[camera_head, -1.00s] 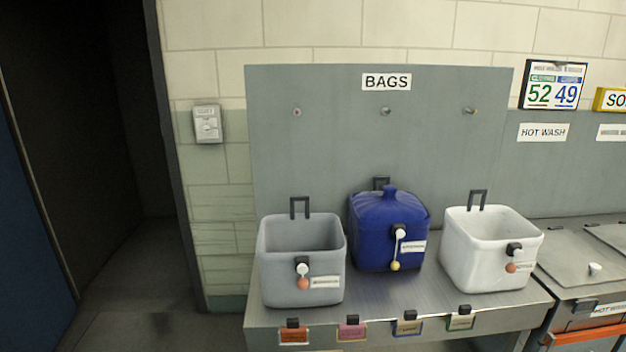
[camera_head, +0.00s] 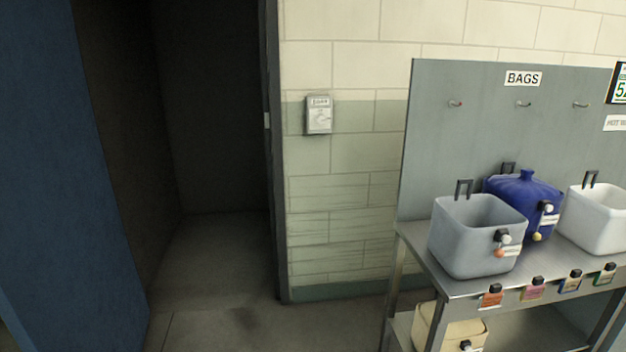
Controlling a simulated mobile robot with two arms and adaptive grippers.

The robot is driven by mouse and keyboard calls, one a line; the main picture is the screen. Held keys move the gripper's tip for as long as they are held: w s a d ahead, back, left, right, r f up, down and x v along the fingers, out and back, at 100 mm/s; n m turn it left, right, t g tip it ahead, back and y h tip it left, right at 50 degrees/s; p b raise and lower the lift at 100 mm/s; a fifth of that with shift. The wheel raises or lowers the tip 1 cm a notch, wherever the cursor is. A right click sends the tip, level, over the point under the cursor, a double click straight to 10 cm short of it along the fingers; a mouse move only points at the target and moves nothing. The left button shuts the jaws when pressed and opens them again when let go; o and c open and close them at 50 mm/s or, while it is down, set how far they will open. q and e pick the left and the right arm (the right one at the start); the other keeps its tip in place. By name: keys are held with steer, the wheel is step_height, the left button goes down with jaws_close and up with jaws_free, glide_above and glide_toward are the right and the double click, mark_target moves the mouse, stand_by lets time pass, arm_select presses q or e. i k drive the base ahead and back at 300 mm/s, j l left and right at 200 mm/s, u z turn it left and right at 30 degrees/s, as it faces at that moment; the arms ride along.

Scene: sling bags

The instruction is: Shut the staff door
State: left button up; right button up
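The staff door appears to be the blue panel (camera_head: 65,180) at the left of the head view. It stands open, swung away from the dark doorway (camera_head: 215,120) beside it. The door frame's right post (camera_head: 273,150) is dark, with a small pale plate on it. No handle shows on the visible part of the door, and its left part runs out of the picture. Neither of my grippers is in view.
A grey wall box (camera_head: 318,115) hangs right of the doorway. A metal bench (camera_head: 408,238) at the right holds a grey bag (camera_head: 468,240), a blue bag (camera_head: 508,187) and a white bag (camera_head: 597,225). A cream container (camera_head: 425,322) sits on its lower shelf. Floor before the doorway is clear.

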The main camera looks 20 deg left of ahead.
mark_target(69, 282)
steer(key=k+j, duration=0.15)
steer(key=j, duration=0.6)
steer(key=k+j+u, duration=0.15)
steer(key=j, duration=0.6)
steer(key=k+j, duration=0.15)
steer(key=j, duration=0.6)
steer(key=k+j+u, duration=0.1)
steer(key=j, duration=0.65)
steer(key=k+j, duration=0.1)
steer(key=j, duration=1.4)
steer(key=i+j+u, duration=0.1)
steer(key=j, duration=0.6)
